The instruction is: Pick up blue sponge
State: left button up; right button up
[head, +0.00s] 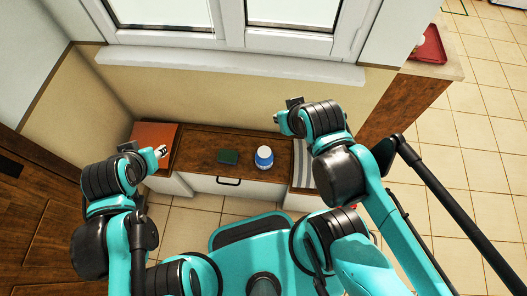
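A small dark green block (228,156), sponge-like in shape, lies on the brown wooden top of a low cabinet (205,143). No clearly blue sponge shows. A blue and white round container (264,158) stands just to the right of the block. My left arm is folded at the left, with its gripper end (128,147) apart from the block. My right arm is raised at the right, with its gripper end (294,103) above and right of the container, apart from it.
The cabinet has a white drawer with a dark handle (229,181). A window sill (230,67) runs behind it. A red tray (431,45) sits on a counter at upper right. Tiled floor (480,150) is open at right.

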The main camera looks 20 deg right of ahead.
aim_at(225, 156)
jog(key=k+j+z, duration=0.15)
jog(key=z, duration=0.25)
jog(key=k+j+z, duration=0.15)
jog(key=z, duration=0.2)
